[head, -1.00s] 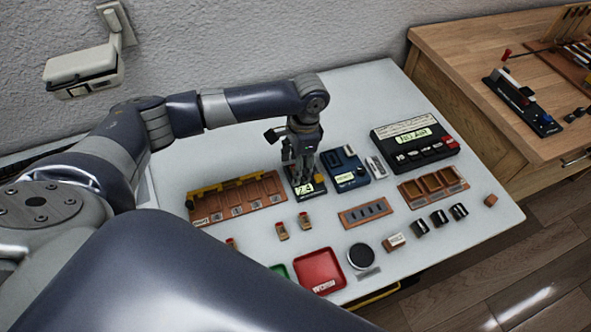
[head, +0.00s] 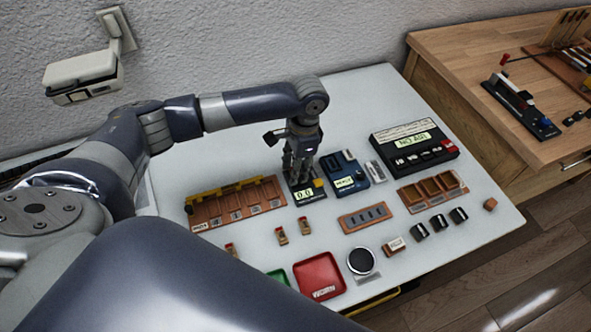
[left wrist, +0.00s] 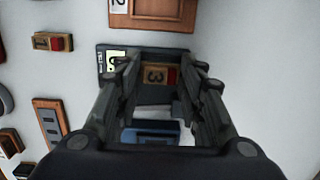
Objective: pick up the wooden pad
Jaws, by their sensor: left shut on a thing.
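The wooden pad (left wrist: 157,76), a small block with a red part and a number 3, shows between the fingertips of my left gripper (left wrist: 155,72) in the left wrist view. The gripper is shut on it. Behind it is a black gauge (left wrist: 108,62) with a lit display. In the head view my left gripper (head: 302,174) points down over this gauge (head: 307,195), whose display reads 0.0. The pad is hidden by the fingers there, and its height above the gauge is hard to tell. My right gripper is not in view.
A wooden rack (head: 237,205) stands left of the gauge, and a blue device (head: 345,175) close on its right. A red tray (head: 319,277) is nearer the front edge. A black box (head: 415,146) with a display stands at right.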

